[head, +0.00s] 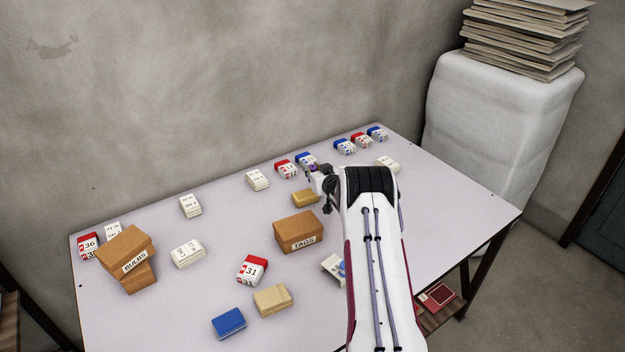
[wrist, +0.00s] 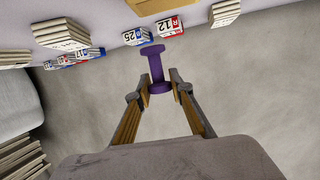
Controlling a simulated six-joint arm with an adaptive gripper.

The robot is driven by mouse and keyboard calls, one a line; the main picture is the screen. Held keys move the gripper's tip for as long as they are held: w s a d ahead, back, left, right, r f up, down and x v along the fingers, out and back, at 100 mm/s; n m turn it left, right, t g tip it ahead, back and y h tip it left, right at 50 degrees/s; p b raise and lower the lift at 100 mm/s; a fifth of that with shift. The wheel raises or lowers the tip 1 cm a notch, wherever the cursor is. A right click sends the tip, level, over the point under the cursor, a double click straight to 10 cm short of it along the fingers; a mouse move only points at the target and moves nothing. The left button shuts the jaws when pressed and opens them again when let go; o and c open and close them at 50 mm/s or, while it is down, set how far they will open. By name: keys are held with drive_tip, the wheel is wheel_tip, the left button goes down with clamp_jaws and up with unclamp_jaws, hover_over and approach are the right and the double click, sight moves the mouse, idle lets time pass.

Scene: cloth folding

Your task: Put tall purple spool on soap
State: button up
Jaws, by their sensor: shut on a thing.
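My gripper (wrist: 160,86) is shut on the tall purple spool (wrist: 156,66), holding it lengthwise between the fingertips in the wrist view. In the head view my gripper (head: 320,180) is small and partly hidden by my arm. A bit of the purple spool (head: 312,168) shows beside it, over the table's far side. No block is clearly marked as soap. A mustard-yellow block (head: 305,198) lies just below my gripper in the head view, and a paler tan block (head: 273,299) lies at the front. Either could be the soap.
The table (head: 225,240) holds several white card stacks and red and blue numbered boxes. A brown TAGS box (head: 297,232) stands mid-table, the BULBS box (head: 125,250) at left, and a blue block (head: 229,323) at front. Open tabletop lies between them. My arm hides part of the right side.

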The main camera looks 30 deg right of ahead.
drive_tip(key=shift+f, duration=0.25)
drive_tip(key=shift+f, duration=1.85)
drive_tip(key=shift+f, duration=0.15)
drive_tip(key=o, duration=0.9)
drive_tip(key=shift+r, duration=0.2)
drive_tip(key=shift+s, duration=0.1)
drive_tip(key=shift+v, duration=5.9)
